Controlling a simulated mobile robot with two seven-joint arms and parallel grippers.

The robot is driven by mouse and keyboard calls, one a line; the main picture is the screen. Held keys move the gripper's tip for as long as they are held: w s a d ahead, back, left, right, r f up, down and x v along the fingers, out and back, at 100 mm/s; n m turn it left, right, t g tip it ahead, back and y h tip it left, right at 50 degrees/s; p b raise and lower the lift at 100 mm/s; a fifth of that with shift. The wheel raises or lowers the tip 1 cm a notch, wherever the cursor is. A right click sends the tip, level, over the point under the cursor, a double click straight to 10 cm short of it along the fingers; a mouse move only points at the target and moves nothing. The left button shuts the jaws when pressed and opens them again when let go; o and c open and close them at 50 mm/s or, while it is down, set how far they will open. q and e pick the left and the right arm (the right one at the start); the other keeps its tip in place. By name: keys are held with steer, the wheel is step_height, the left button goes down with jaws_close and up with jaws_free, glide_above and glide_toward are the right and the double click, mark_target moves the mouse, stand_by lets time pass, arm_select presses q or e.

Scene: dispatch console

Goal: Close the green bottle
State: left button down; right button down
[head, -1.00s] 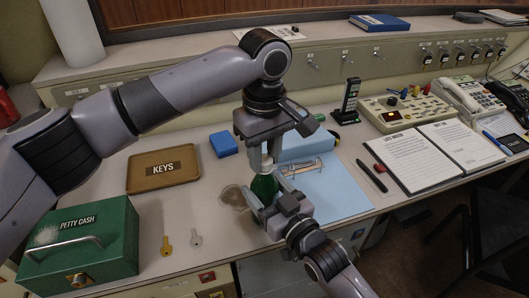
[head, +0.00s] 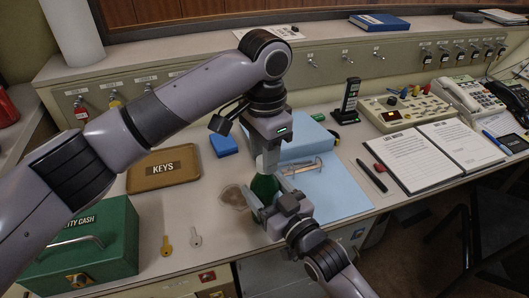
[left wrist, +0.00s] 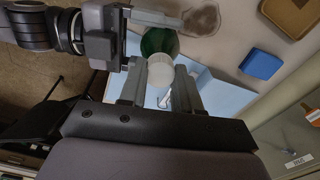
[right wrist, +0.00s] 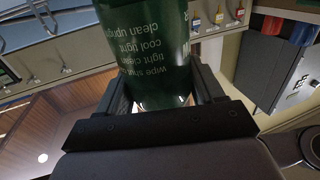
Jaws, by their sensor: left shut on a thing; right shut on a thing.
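The green bottle (head: 264,187) stands upright near the counter's front edge. My right gripper (head: 268,208) is shut on its body from the front; the right wrist view shows the bottle (right wrist: 150,50) with printed text between the fingers. My left gripper (head: 268,162) points down above the bottle, shut on a white cap (left wrist: 161,69). The cap is at the bottle's top, in line with it. In the left wrist view the cap overlaps the green bottle (left wrist: 158,42). I cannot tell how far it sits on the neck.
A brown KEYS tray (head: 163,184), a blue block (head: 223,144) and two loose keys lie to the left. The green cash box (head: 110,250) is at the front left, partly behind my left arm. Glasses (head: 300,167) lie on blue paper (head: 340,195), beside a black pen (head: 372,175).

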arm_select(q)
steer(key=m, duration=1.1)
steer(key=c, duration=0.8)
jaws_free()
steer(key=shift+r, duration=2.25)
steer(key=shift+c, duration=0.3)
